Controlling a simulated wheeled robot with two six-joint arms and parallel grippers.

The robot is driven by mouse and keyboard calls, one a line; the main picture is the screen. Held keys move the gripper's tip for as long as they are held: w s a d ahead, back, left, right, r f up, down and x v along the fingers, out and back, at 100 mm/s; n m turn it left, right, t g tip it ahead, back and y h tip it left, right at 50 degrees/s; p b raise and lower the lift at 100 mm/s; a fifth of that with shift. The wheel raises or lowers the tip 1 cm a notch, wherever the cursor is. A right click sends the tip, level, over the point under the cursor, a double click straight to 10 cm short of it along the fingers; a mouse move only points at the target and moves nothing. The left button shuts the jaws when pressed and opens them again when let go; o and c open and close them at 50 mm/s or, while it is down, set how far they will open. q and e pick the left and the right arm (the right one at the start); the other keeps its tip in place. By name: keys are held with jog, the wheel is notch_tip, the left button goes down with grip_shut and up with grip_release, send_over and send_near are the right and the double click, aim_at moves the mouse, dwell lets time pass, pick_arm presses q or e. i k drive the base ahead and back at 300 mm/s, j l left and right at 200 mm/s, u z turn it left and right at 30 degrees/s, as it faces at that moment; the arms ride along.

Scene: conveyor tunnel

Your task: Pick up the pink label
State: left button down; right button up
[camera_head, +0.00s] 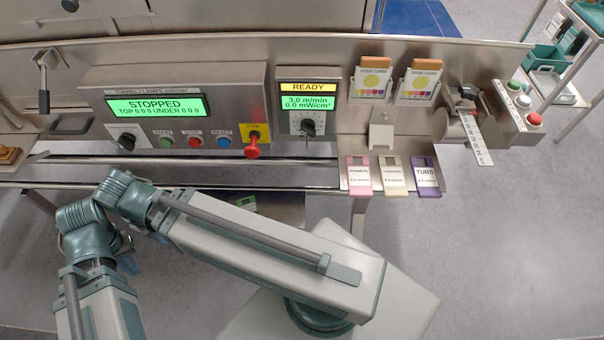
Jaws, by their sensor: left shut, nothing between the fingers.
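The pink label (359,176) is a small upright-lying card with dark print and a window near its top. It lies leftmost of three on a metal ledge under the panel, beside a cream label (394,176) and a purple label (426,177) marked TUBS. Nothing covers it. My left arm (240,232) crosses the lower left and middle of the picture, below and left of the labels. My left gripper is shut and empty, apart from the labels; its fingertips cannot be made out behind the arm. My right gripper is not in view.
A second display (307,105) reads READY. Two card packs (370,82) stand above the labels. Floor lies open at lower right.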

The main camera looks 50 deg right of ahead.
aim_at(360, 180)
jog(key=i+j, duration=1)
jog(key=j+z, duration=0.15)
jog(key=z, duration=2.3)
